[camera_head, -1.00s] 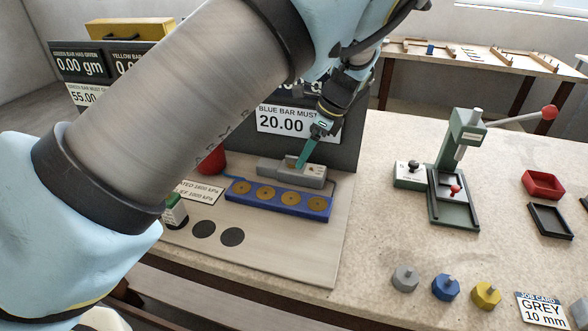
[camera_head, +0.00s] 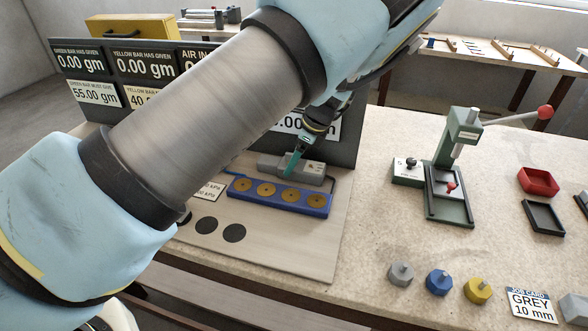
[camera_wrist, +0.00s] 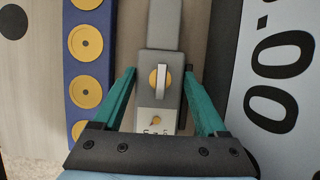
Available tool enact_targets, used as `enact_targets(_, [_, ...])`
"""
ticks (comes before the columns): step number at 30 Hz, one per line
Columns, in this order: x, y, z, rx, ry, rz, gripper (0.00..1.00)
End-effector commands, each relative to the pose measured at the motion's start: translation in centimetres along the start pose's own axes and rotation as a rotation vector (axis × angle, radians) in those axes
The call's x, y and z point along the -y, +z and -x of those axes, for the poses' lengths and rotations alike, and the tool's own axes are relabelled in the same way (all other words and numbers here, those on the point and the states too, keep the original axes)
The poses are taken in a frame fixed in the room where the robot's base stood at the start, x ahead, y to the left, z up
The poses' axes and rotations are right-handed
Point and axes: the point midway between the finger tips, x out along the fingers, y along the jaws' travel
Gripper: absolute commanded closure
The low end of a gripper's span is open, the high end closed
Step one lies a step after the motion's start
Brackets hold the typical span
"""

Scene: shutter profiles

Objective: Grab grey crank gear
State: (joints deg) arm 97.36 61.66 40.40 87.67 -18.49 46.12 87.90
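The grey crank gear (camera_head: 400,274) stands on the table's front part, a faceted grey piece with a short stub on top. It is left of a blue one (camera_head: 439,282) and a yellow one (camera_head: 478,291). My gripper (camera_head: 290,164) is well away from it, up and left, over a grey block (camera_head: 303,170) behind the blue bar. In the wrist view my gripper (camera_wrist: 162,70) has its teal fingers wide apart, one on each side of the grey block with its yellow dial (camera_wrist: 160,80). Nothing is held. The grey gear is outside the wrist view.
The blue bar (camera_head: 280,196) with several brass discs lies beside the grey block. The display panel (camera_head: 345,145) rises behind. A green press (camera_head: 450,180), a red tray (camera_head: 538,181), a black tray (camera_head: 545,217) and a job card (camera_head: 531,305) reading GREY 10 mm are at right.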

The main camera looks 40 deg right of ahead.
Motion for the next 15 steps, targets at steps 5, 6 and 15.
enact_targets(5, [0.0,-0.01,0.03,0.0,0.0,0.0,0.57])
enact_targets(6, [0.0,-0.01,0.03,0.0,0.0,0.0,0.62])
enact_targets(15, [0.01,-0.02,0.04,0.0,0.0,0.0,0.95])
